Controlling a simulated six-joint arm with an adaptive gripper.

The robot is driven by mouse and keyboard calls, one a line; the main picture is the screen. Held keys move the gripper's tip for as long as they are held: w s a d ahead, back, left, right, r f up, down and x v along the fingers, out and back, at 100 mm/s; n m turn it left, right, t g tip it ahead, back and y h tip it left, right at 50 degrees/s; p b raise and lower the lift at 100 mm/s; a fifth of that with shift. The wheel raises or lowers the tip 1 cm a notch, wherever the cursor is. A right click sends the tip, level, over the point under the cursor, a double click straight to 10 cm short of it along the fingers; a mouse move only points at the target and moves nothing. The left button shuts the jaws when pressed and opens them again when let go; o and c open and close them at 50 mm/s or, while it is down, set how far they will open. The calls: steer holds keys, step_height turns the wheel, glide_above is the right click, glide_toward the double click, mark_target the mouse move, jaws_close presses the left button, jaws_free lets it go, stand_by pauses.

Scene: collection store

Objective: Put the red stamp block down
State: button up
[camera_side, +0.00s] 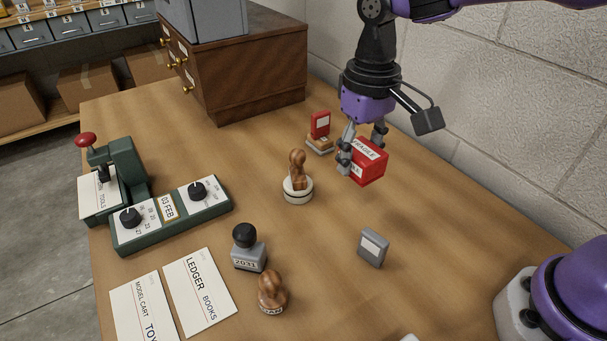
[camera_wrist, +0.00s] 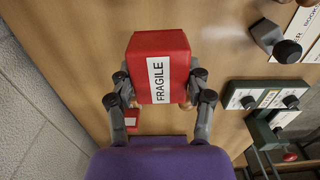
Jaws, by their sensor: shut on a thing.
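The red stamp block (camera_side: 369,168) has a white label reading FRAGILE. My gripper (camera_side: 359,150) is shut on it, pointing down. In the side view the block seems to hang above the table at the right, tilted a little; the gap below it is hard to judge. In the wrist view the red block (camera_wrist: 160,60) sits between the two fingers of my gripper (camera_wrist: 160,98), its FRAGILE label facing the camera. Its underside is hidden in both views.
A small red-topped stamp (camera_side: 320,130) stands behind the gripper. A wooden-handled stamp (camera_side: 297,180) is to the left and a grey block (camera_side: 373,248) in front. A green dial device (camera_side: 172,215) and cards (camera_side: 200,290) lie left. The wooden table (camera_side: 330,225) has bare patches between.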

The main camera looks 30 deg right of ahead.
steer(key=s+d+r, duration=0.2)
steer(key=d+r, duration=0.3)
steer(key=d, duration=0.5)
steer(key=shift+s+d+r, duration=0.2)
steer(key=shift+d+r, duration=0.1)
